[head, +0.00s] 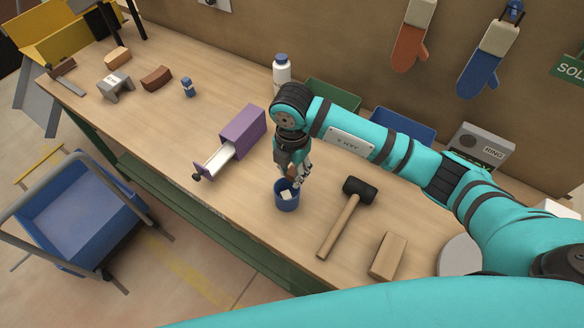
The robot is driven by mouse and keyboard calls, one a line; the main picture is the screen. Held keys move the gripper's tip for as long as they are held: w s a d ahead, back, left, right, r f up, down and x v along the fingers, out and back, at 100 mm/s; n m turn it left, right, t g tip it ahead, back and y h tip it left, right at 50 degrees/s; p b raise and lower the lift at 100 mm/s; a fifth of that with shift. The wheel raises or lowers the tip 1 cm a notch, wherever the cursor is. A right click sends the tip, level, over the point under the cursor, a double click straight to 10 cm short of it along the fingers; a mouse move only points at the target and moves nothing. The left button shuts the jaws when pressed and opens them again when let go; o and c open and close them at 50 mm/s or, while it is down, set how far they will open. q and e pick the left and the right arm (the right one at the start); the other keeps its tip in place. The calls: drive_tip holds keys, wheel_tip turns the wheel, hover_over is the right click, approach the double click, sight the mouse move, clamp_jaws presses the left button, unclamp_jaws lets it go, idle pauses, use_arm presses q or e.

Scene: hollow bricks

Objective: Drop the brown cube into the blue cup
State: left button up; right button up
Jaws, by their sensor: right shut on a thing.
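The blue cup (287,201) stands upright on the workbench near the middle of the head view, with something small and whitish inside it. My right gripper (293,180) points down right over the cup's mouth. It is shut on the brown cube, which is mostly hidden by the fingers; only a small brownish patch shows there. I cannot tell how far the fingertips are from the rim. My left gripper is out of view.
A purple box (243,130) with its white drawer (217,158) open lies left of the cup. A black-headed mallet (346,212) and a tan block (388,255) lie to its right. A white bottle (282,70) stands behind my arm.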

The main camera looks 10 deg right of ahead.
sight(292, 174)
drive_tip(key=o, duration=1.1)
drive_tip(key=shift+r, duration=0.2)
wheel_tip(292, 174, up, 12)
drive_tip(key=shift+f, duration=0.15)
